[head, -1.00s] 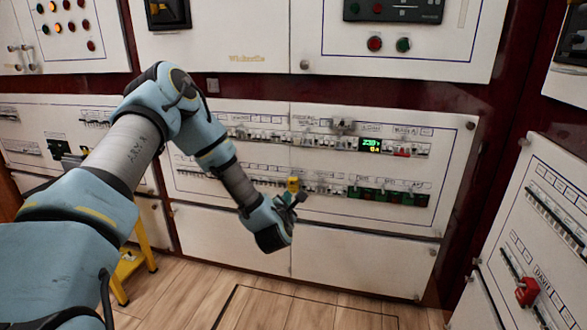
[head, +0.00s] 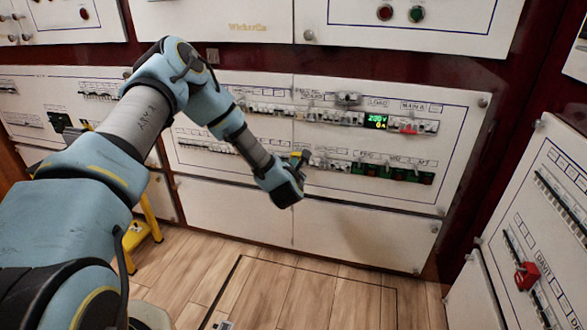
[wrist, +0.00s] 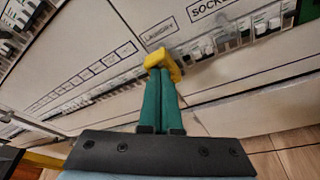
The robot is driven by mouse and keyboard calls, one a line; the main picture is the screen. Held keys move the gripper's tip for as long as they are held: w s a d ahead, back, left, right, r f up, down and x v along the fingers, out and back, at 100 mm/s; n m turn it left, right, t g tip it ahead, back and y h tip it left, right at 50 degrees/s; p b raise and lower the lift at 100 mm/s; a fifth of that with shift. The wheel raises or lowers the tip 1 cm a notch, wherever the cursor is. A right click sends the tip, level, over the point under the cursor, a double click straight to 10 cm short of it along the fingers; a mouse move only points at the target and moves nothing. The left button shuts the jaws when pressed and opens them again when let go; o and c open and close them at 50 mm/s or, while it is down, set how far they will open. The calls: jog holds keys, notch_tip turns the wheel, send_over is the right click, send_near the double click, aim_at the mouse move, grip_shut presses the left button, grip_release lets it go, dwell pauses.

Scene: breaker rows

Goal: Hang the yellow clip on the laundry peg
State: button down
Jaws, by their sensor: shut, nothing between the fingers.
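The yellow clip (wrist: 160,62) is at the tips of my gripper (wrist: 160,75) in the wrist view, just below a label that seems to read LAUNDRY. My gripper's two green fingers are shut side by side, with nothing between them. The clip lies against or just beyond the tips; I cannot tell whether they touch. The peg is hidden behind the clip and fingers, so I cannot tell whether the clip hangs on it. In the head view the clip (head: 295,157) is a small yellow patch at the panel's lower breaker row, beside my gripper (head: 303,158).
The white breaker panel (head: 240,207) has two rows of switches and a lit green display (head: 376,121). A side panel with a red block (head: 527,275) stands right.

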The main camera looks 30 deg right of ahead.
jog(key=shift+w+d, duration=0.2)
jog(key=shift+w, duration=0.05)
dwell(0.5)
jog(key=v, duration=1.3)
jog(key=shift+a+f+p, duration=0.25)
jog(key=shift+a+p, duration=0.1)
jog(key=shift+a, duration=0.05)
jog(key=shift+s, duration=0.1)
